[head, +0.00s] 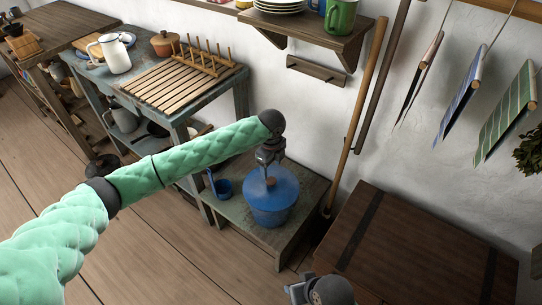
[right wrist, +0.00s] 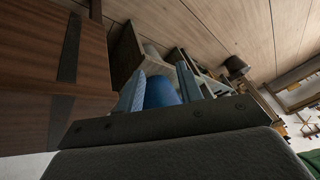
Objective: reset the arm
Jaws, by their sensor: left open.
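My left arm (head: 150,175) reaches in from the left in the head view. Its gripper (head: 269,176) points down over a blue pot (head: 268,212) with a brownish middle on its top. The jaws are open, close above or around the middle of that top; contact cannot be made out. My right gripper (head: 305,291) shows only in part at the bottom edge. In the right wrist view its two fingers (right wrist: 160,88) stand apart, with the blue pot visible beyond the gap between them.
The pot stands on a low wooden bench (head: 238,210) beside a small blue cup (head: 223,187). A dark wooden chest (head: 410,245) stands to the right, and long poles (head: 362,110) lean on the wall. A table with a slatted rack (head: 185,84) is behind my left arm.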

